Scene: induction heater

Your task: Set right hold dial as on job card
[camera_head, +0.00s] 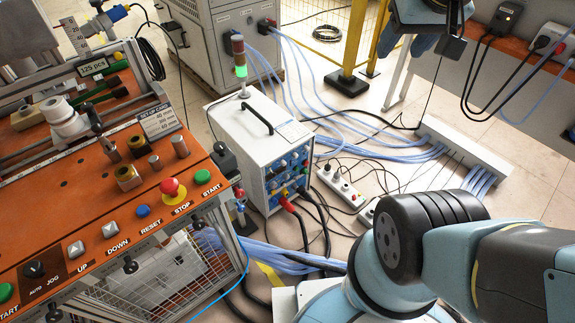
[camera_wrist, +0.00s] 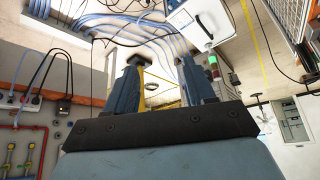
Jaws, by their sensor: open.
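The induction heater is a white box (camera_head: 242,130) on the floor, with a black handle on top. Its front panel (camera_head: 287,178) carries several small blue knobs and red and green parts. I cannot tell which is the right hold dial or read its setting. A small printed card (camera_head: 292,131) lies on the box's top front edge; its text is unreadable. My gripper (camera_head: 407,44) is open and empty at the top right, well apart from the box. In the wrist view its two blue fingers (camera_wrist: 160,64) stand apart, with the white box (camera_wrist: 199,22) beyond them.
An orange bench (camera_head: 80,220) with buttons and a set-up card (camera_head: 160,122) stands left. A signal lamp (camera_head: 239,58) glows green on the box. Blue hoses (camera_head: 375,152), cables and a power strip (camera_head: 340,186) cover the floor right of it. A yellow post (camera_head: 352,45) stands behind.

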